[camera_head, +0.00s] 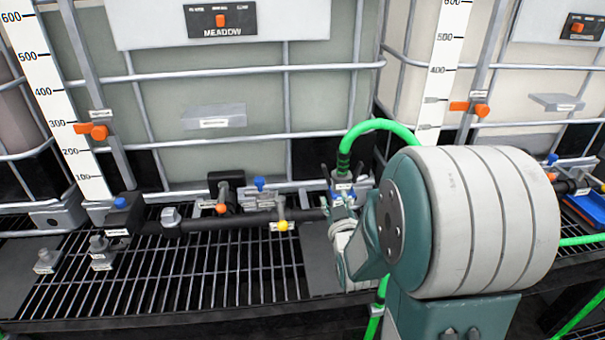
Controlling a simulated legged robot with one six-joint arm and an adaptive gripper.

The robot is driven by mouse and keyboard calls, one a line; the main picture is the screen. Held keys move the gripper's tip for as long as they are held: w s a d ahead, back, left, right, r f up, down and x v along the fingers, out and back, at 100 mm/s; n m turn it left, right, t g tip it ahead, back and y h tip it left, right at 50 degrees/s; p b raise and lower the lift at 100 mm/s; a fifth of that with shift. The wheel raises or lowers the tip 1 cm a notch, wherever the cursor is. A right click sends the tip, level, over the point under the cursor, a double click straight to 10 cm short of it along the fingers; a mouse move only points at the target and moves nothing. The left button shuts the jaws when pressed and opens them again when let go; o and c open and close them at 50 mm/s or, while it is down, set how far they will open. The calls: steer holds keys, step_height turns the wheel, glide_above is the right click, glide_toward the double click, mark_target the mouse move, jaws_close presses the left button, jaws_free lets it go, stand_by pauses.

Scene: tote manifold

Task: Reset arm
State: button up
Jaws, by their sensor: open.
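My arm fills the right of the head view, with a large white-and-teal joint close to the camera. A smaller white-and-teal link of mine reaches left from it, just below a grey hose coupling (344,186). My gripper's fingers cannot be made out; they seem hidden behind the arm. A green hose (378,125) rises from the coupling, arches to the right and passes behind my arm. I cannot tell whether the arm touches the coupling or hose.
A black manifold pipe (240,221) with a yellow-knobbed valve (282,224) runs along the shelf. Green hose (583,240) and a blue tray (586,207) lie at right.

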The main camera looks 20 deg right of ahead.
steer(key=shift+a, duration=0.1)
steer(key=s+a+r+g+y, duration=0.3)
steer(key=s+a+g, duration=0.25)
steer(key=a, duration=0.25)
steer(key=s+a+r+g+y, duration=0.1)
steer(key=s+a+g, duration=0.2)
steer(key=s, duration=0.5)
steer(key=s+a+r+g+y, duration=0.1)
steer(key=s+a+g, duration=0.2)
steer(key=s, duration=0.5)
steer(key=shift+s+a+r, duration=0.2)
steer(key=shift+a, duration=0.65)
